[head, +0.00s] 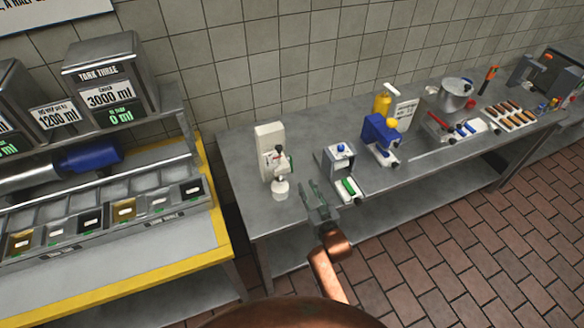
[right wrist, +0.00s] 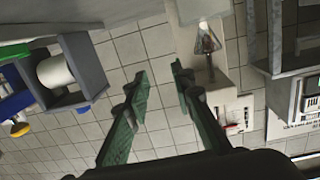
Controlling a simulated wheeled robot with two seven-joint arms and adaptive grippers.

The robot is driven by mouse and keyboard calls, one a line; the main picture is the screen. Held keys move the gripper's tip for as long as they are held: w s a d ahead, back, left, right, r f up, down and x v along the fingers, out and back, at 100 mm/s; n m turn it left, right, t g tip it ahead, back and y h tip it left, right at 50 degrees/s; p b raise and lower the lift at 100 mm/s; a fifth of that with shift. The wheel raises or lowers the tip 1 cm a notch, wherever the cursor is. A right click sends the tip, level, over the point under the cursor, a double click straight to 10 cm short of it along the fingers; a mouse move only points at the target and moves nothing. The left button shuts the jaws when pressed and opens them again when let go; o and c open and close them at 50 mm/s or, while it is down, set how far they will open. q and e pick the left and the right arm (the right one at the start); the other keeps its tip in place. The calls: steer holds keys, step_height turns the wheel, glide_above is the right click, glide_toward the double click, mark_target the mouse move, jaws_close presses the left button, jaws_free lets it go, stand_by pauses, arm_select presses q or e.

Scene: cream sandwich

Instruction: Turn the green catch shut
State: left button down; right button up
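The green catch (head: 347,188) looks like the green bar on a white base, low at the front of a small grey-framed device (head: 338,157) on the steel counter. A green piece (right wrist: 14,53) at the left edge of the right wrist view, beside the grey frame (right wrist: 80,68), may be the same catch. I cannot tell whether it is turned open or shut. My right gripper (head: 322,193) is just left of the catch, apart from it. In the right wrist view its green fingers (right wrist: 161,72) are spread with nothing between them. My left gripper is not seen.
A white dispenser (head: 270,140) with a white cup (head: 280,188) stands left of my right gripper. A blue device (head: 380,135), a yellow bottle (head: 382,103) and a pot (head: 456,94) stand farther right. The counter's front left corner (head: 258,216) is bare.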

mark_target(292, 169)
steer(key=shift+n+t+y, duration=0.3)
steer(key=shift+t+y, duration=0.1)
steer(key=shift+y, duration=0.2)
steer(key=w+a+r, duration=0.2)
steer(key=a, duration=0.1)
steer(key=shift+w+a+r, duration=0.15)
steer(key=shift+w, duration=0.05)
steer(key=x, duration=0.6)
steer(key=shift+w, duration=0.35)
jaws_close()
